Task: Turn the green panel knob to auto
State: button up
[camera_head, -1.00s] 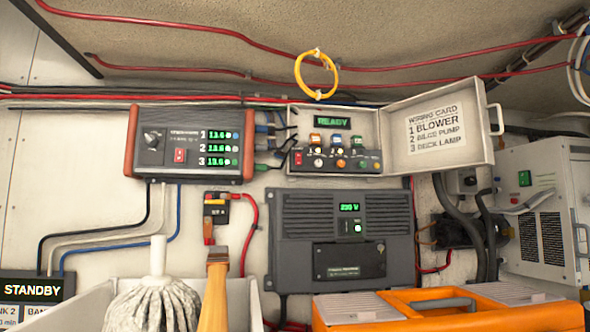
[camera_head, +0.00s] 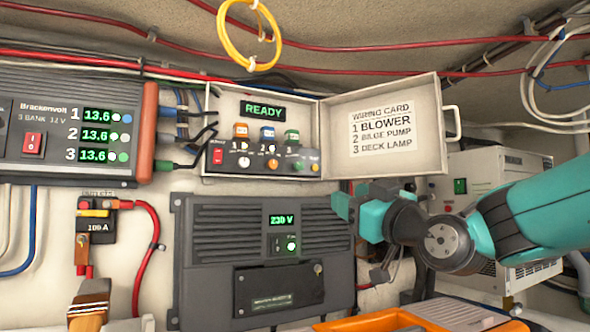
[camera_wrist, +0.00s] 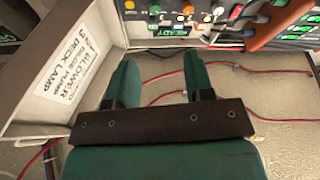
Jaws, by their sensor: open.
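The control panel (camera_head: 222,172) sits in an open white box on the wall, its READY display lit green. Its lower face carries a white knob, an orange knob and a small greenish knob (camera_head: 299,166) at the right, below a green block. The green knob's pointer and the auto mark are too small to read. My gripper (camera_head: 357,212) is open and empty, below and right of the box, apart from the panel. In the wrist view my gripper (camera_wrist: 163,60) shows two parted green fingers with the panel upside down beyond them.
The box's open lid (camera_head: 395,125) with a wiring card stands right of the panel, above my gripper. A grey inverter (camera_head: 225,235) is below. A charger (camera_head: 60,125) is at left, with cables running to the box. A yellow cable loop (camera_head: 222,38) hangs above.

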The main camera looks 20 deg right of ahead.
aim_at(300, 166)
jog(key=shift+t, duration=0.3)
jog(key=p+x, duration=0.3)
jog(key=x, duration=0.2)
jog(key=p+x, duration=0.4)
jog(key=x, duration=0.2)
jog(key=r+p+x, duration=0.1)
jog(key=p+x, duration=0.2)
jog(key=x, duration=0.3)
jog(key=shift+s+d+p, duration=0.15)
jog(key=shift+d+p, duration=0.15)
jog(key=shift+d, duration=0.05)
jog(key=shift+w+a, duration=0.1)
jog(key=shift+w, duration=0.4)
grip_shut()
